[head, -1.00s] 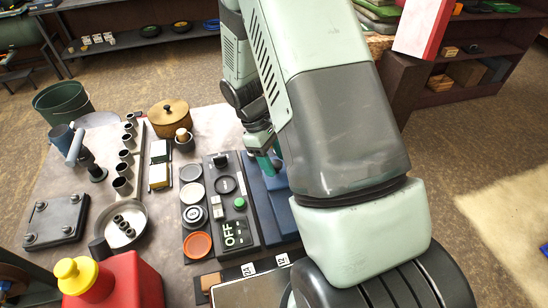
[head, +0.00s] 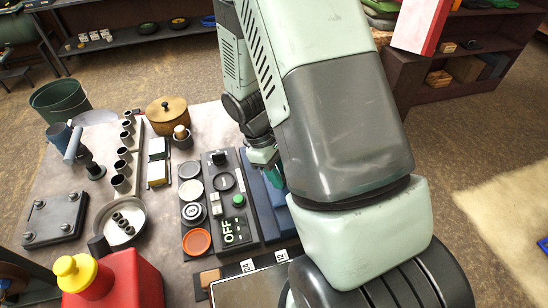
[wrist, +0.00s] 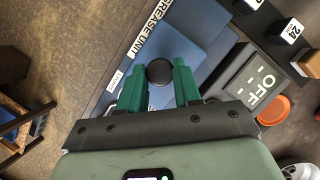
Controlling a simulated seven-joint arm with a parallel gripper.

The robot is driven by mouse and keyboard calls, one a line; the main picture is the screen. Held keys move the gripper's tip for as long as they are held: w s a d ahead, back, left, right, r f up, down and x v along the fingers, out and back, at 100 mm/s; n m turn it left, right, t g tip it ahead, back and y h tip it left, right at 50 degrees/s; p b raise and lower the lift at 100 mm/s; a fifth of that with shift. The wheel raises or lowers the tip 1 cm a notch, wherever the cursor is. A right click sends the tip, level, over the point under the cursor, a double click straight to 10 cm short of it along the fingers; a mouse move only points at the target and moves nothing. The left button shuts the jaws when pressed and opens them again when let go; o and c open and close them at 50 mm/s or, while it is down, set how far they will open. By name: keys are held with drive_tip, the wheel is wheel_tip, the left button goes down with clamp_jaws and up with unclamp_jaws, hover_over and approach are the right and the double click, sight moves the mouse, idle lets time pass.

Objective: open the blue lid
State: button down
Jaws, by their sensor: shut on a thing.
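The blue lid (wrist: 178,40) shows in the wrist view as a flat blue panel with a round black knob (wrist: 159,73). My gripper (wrist: 160,68) has green fingers, one on each side of the knob, and is shut on it. In the head view my gripper (head: 271,172) is over the blue unit (head: 262,196), right of the dark control panel (head: 234,205). My arm hides most of the lid there. I cannot tell whether the lid is raised at all.
The control panel with an OFF display stands directly left of the blue unit. An orange round dish (head: 197,242), a wooden pot (head: 167,110), a pan (head: 124,222) and a red can (head: 112,282) are further left. Bare floor (wrist: 55,40) lies beyond the unit's other side.

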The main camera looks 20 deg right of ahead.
sight(268, 188)
drive_tip(key=s, duration=0.3)
drive_tip(key=c, duration=0.8)
unclamp_jaws()
drive_tip(key=v, duration=1.1)
